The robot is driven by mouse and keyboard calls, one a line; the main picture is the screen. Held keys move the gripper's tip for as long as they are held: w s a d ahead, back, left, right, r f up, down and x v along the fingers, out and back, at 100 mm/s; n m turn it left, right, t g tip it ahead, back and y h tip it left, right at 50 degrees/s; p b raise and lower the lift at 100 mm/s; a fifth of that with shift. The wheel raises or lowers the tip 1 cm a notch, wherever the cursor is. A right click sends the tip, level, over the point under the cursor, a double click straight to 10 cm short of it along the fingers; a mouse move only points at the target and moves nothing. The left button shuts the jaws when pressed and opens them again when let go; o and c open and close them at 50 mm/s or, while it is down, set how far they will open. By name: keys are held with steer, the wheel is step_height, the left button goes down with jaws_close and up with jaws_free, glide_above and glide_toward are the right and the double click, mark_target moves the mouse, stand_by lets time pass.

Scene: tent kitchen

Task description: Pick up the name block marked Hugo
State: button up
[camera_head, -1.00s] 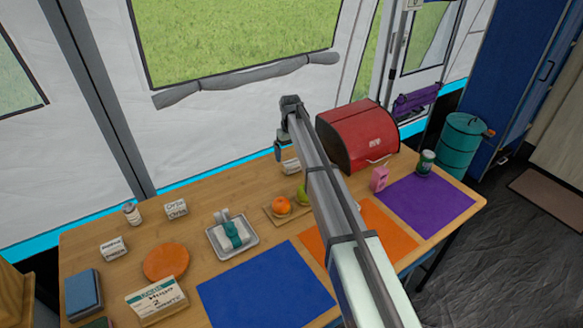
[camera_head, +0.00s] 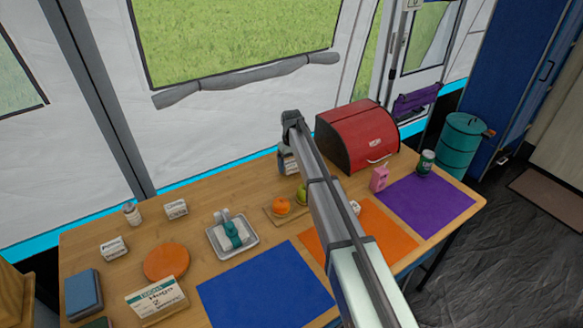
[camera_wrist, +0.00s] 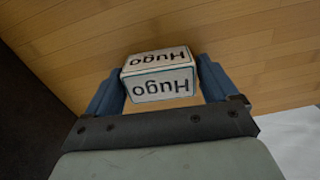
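The name block marked Hugo (camera_wrist: 162,83) is a small white block, its lettering upside down in the wrist view. It sits on the wooden table (camera_wrist: 60,35) between the blue fingers of my gripper (camera_wrist: 162,78). The fingers stand wide apart on either side of it, very close to its sides; I see no clear grip. In the head view my gripper (camera_head: 288,162) is low over the back of the table, left of the red bread box, and my arm hides part of it. Two other white name blocks lie at the left, one at the front (camera_head: 114,248) and one behind (camera_head: 176,208).
A red bread box (camera_head: 352,140) stands right of my gripper. A board with an orange (camera_head: 281,206) and a green fruit (camera_head: 302,195) is in front. A metal tray (camera_head: 252,248), a pink carton (camera_head: 379,179) and a card reading Hugo (camera_head: 157,298) are also on the table.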

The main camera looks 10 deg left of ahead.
steer(key=c, duration=0.7)
steer(key=shift+r, duration=0.1)
